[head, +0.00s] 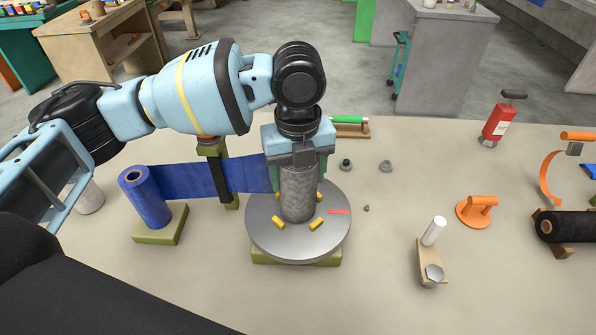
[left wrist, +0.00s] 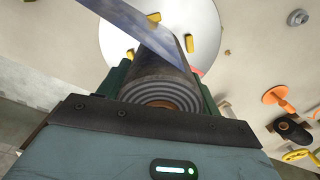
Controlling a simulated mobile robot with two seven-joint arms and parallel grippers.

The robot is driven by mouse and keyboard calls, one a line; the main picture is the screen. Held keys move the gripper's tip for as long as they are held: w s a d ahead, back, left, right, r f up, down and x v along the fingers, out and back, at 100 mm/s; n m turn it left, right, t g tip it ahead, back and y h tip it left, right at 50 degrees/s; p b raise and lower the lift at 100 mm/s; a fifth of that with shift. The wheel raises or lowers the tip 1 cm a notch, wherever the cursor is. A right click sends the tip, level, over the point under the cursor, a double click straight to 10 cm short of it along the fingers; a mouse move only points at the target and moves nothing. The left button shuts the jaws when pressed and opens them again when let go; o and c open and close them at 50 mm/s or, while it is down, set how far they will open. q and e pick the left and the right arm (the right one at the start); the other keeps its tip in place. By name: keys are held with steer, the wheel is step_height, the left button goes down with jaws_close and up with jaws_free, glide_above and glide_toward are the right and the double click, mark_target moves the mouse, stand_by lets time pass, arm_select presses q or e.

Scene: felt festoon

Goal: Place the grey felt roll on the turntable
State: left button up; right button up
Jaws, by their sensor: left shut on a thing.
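The grey felt roll (head: 297,195) stands upright over the middle of the round grey turntable (head: 265,240), among yellow pegs. I cannot tell for certain whether its bottom touches the disc. My left gripper (head: 297,165) is shut on the roll's upper part from above. In the left wrist view the roll (left wrist: 160,78) sits between the fingers, its layered end facing the camera, with the turntable (left wrist: 205,25) behind it. The gripper hides the roll's top in the head view. My right gripper is not in view.
A blue felt roll (head: 145,200) stands left on a green base, its blue strip (head: 195,180) stretching to behind the grey roll. A red marker (head: 338,212) lies on the turntable's right.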

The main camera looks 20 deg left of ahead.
arm_select(q)
steer(key=o, duration=1.3)
steer(key=shift+f, duration=0.15)
steer(key=shift+c, duration=0.2)
step_height(320, 180, up, 12)
steer(key=shift+r+p, duration=0.2)
steer(key=shift+p, duration=0.15)
